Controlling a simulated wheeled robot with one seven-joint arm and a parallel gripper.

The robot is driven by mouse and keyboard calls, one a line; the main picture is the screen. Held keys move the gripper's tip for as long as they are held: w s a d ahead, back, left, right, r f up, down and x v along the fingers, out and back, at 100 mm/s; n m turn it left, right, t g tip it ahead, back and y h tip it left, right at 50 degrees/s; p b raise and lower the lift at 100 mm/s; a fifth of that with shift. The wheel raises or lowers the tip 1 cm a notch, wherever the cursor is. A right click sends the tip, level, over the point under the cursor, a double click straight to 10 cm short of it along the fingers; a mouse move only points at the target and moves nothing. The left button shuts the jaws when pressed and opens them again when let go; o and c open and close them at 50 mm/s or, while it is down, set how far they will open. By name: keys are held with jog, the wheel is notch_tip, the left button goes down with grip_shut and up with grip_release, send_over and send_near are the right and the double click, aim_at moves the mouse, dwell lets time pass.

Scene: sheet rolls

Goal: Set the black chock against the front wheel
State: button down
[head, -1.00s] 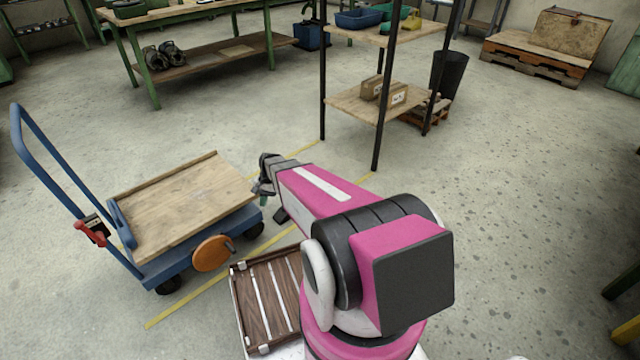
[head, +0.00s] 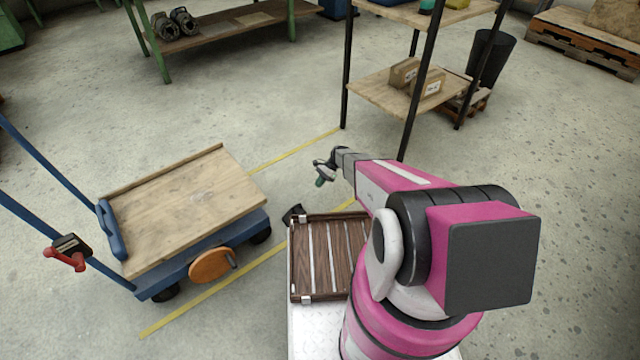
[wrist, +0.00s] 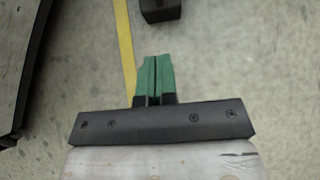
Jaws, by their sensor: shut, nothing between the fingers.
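The black chock (head: 292,214) lies on the floor to the right of the cart, close to the slatted tray's corner. Its lower part shows at the top of the wrist view (wrist: 160,9). The front wheel (head: 261,236) is a small dark wheel under the right end of the blue cart (head: 205,252); a strip of floor shows between it and the chock. My gripper (head: 320,182) is above the floor, right of the cart deck and above the chock in the picture. In the wrist view its green fingertips (wrist: 155,75) are together, with nothing between them.
An orange disc (head: 210,264) sticks out from the cart's near side. A slatted wooden tray (head: 296,262) is beside my arm. A shelf rack (head: 347,80) stands behind my arm. Yellow lines (head: 190,312) mark the floor. Open floor lies beyond the cart.

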jog(key=s+a+f, duration=0.5)
jog(key=a, duration=0.2)
jog(key=shift+s+a+f, duration=0.15)
jog(key=shift+a, duration=0.25)
jog(key=s+a, duration=0.1)
jog(key=a, duration=0.1)
jog(key=s+a, duration=0.3)
jog(key=a, duration=0.2)
jog(key=shift+s, duration=0.4)
jog(key=shift+d, duration=0.1)
jog(key=w+d, duration=0.2)
jog(key=d, duration=0.1)
jog(key=shift+w+d, duration=0.25)
jog(key=shift+w, duration=0.05)
jog(key=v, duration=0.9)
jog(key=shift+r, duration=0.3)
